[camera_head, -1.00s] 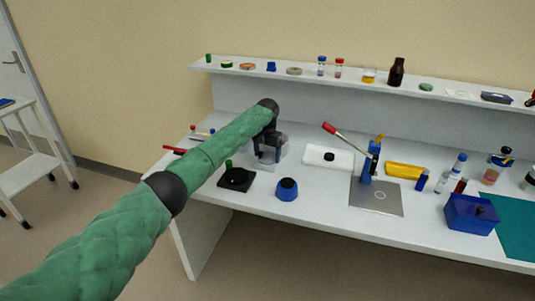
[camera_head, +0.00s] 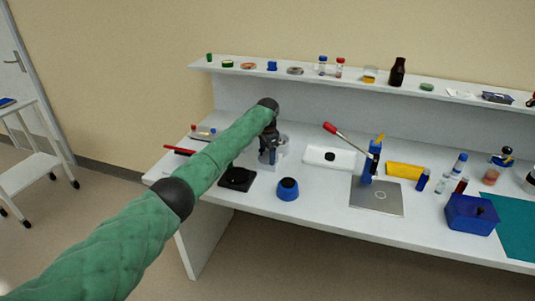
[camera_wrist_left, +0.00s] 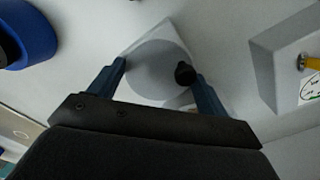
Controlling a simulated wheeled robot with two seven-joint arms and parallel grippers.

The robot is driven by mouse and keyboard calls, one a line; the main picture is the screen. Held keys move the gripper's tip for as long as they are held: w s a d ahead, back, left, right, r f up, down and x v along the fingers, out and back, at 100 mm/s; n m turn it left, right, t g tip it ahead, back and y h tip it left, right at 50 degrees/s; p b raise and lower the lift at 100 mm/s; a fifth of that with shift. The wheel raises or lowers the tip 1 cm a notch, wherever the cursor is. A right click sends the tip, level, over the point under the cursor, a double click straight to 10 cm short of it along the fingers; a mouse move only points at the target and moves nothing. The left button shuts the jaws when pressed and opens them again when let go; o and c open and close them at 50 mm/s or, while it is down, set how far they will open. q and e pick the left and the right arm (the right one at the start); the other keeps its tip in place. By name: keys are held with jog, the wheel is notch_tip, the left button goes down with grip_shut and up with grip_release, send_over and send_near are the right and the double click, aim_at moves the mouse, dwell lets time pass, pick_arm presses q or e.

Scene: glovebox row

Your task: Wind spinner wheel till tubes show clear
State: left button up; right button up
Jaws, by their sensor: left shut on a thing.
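The spinner (camera_head: 284,148) stands on the left part of the bench, with a pale base and a clear, greyish round body, partly hidden by my left gripper. In the left wrist view its round grey wheel (camera_wrist_left: 152,68) lies between my fingers, with a black knob (camera_wrist_left: 185,73) at the right finger. My left gripper (camera_head: 269,155) points down over the spinner and is shut on the wheel; it also shows in the left wrist view (camera_wrist_left: 161,72). I cannot make out tubes inside the spinner. My right gripper is not in view.
A black plate (camera_head: 236,181) and a blue round pot (camera_head: 287,190) stand in front of the spinner. A white tray (camera_head: 319,156) and a press with a red-tipped lever (camera_head: 348,139) stand to the right. A shelf (camera_head: 300,77) with bottles runs behind.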

aim_at(267, 157)
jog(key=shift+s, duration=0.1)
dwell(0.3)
pick_arm(q)
jog(key=o, duration=1)
jog(key=shift+r, duration=0.1)
jog(key=shift+r, duration=0.25)
notch_tip(267, 157, up, 6)
jog(key=shift+r+b, duration=0.15)
jog(key=shift+b, duration=0.9)
jog(key=shift+r, duration=0.45)
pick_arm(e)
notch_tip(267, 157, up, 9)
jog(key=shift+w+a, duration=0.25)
